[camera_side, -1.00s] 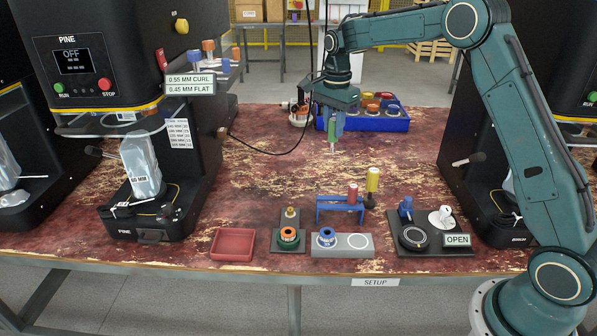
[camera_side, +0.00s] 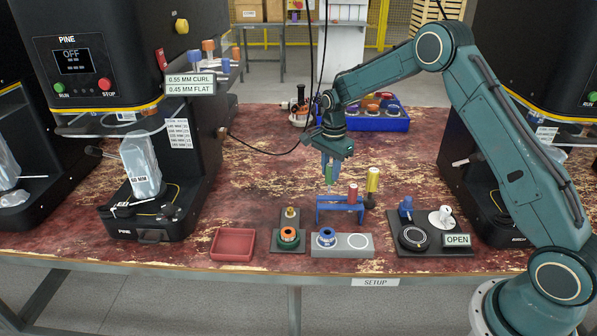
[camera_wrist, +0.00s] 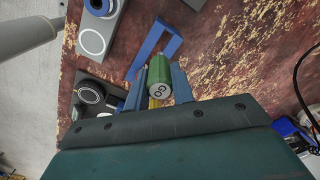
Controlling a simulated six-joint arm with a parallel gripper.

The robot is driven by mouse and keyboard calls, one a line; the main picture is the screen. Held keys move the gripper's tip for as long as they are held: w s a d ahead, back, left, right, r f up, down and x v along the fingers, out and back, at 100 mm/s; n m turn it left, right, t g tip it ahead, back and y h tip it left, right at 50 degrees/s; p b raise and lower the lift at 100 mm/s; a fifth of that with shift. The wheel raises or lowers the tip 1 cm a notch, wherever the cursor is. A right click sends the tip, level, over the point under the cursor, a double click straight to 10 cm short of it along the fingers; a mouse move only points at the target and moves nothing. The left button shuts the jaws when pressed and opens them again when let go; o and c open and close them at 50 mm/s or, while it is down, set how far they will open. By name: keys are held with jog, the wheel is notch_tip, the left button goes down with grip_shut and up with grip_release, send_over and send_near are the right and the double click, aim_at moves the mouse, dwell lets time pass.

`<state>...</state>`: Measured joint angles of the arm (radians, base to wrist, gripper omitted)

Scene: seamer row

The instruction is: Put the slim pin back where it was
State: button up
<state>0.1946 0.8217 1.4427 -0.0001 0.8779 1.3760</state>
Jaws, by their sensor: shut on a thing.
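My gripper (camera_side: 329,168) is shut on a green pin (camera_side: 329,178) and holds it upright in the air above the left part of the blue rack (camera_side: 327,214). In the wrist view the green pin (camera_wrist: 160,72) sits between the blue fingers, with its marked round end facing the camera. The blue rack (camera_wrist: 160,42) shows just beyond it there.
In front of the rack are a grey block (camera_side: 355,245) with a blue ring piece, a dark fixture (camera_side: 425,248) by an OPEN sign, an orange-topped piece (camera_side: 289,236) and a red tray (camera_side: 232,245). A blue bin (camera_side: 375,123) stands behind.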

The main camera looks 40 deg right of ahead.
aim_at(329, 192)
jog(key=shift+f, duration=1.05)
jog(key=shift+f, duration=2.15)
jog(key=shift+f, duration=0.4)
jog(key=o, duration=0.9)
jog(key=shift+o, duration=0.2)
jog(key=shift+r, duration=0.1)
notch_tip(329, 192, up, 12)
jog(key=shift+f, duration=0.2)
jog(key=shift+r, duration=0.55)
